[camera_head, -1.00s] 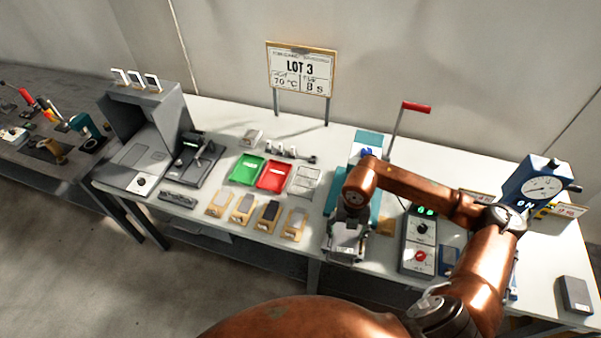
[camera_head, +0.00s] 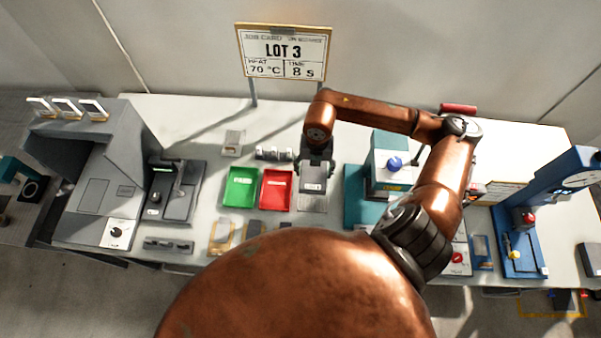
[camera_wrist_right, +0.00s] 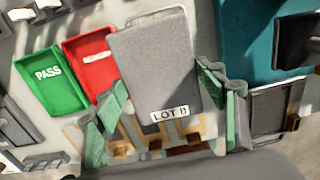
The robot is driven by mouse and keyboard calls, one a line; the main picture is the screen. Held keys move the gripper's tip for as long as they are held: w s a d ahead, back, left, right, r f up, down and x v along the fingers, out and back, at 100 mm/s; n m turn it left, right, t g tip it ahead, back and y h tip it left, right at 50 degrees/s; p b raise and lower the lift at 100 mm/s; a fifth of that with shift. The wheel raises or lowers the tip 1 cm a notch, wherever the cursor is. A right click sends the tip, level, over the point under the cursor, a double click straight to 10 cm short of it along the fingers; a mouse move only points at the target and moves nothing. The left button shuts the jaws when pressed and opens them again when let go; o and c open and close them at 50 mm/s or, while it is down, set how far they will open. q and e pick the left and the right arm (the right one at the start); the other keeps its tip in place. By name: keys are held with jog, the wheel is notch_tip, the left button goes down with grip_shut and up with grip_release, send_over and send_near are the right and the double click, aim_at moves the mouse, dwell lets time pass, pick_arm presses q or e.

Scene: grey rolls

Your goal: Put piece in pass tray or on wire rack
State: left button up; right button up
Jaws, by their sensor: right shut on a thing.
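My right gripper (camera_head: 315,166) is shut on a flat grey piece (camera_head: 313,181), with a finger on each side of it. In the right wrist view the piece (camera_wrist_right: 155,70) carries a "LOT B" label, and green finger pads flank it. The piece hangs over the wire rack's spot, right of the red tray (camera_head: 275,190); it hides most of the rack, and I cannot tell whether they touch. The green pass tray (camera_head: 240,188) is left of the red tray; its "PASS" label shows in the wrist view (camera_wrist_right: 50,80). Both trays look empty. My left gripper is out of view.
A teal press (camera_head: 390,160) stands close right of the gripper. A "LOT 3" card (camera_head: 283,52) stands behind. A grey hooded machine (camera_head: 105,165) is at the left, a blue gauge stand (camera_head: 520,225) at the right. Wood-framed blocks (camera_head: 221,234) lie in front.

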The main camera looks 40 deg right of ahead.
aim_at(319, 183)
jog(key=s+f, duration=0.2)
jog(key=f, duration=0.2)
jog(key=shift+s+f, duration=0.25)
jog(key=shift+s, duration=0.15)
jog(key=shift+w+f, duration=0.65)
jog(key=shift+f, duration=0.2)
jog(key=f, duration=0.1)
jog(key=w+f, duration=0.1)
jog(key=shift+w+f+p, duration=0.1)
jog(key=shift+f+p, duration=0.25)
jog(key=shift+s+f, duration=0.2)
jog(key=shift+s, duration=0.35)
jog(key=o, duration=0.9)
jog(key=shift+w+f, duration=0.25)
jog(key=shift+c, duration=0.2)
jog(key=o, duration=0.5)
jog(key=shift+s+r, duration=0.15)
jog(key=shift+s, duration=0.05)
jog(key=shift+c, duration=0.2)
jog(key=shift+w, duration=0.1)
jog(key=shift+r, duration=0.5)
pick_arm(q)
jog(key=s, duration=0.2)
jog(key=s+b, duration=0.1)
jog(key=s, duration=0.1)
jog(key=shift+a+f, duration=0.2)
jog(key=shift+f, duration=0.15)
pick_arm(e)
notch_tip(319, 183, up, 11)
jog(key=shift+r, duration=0.1)
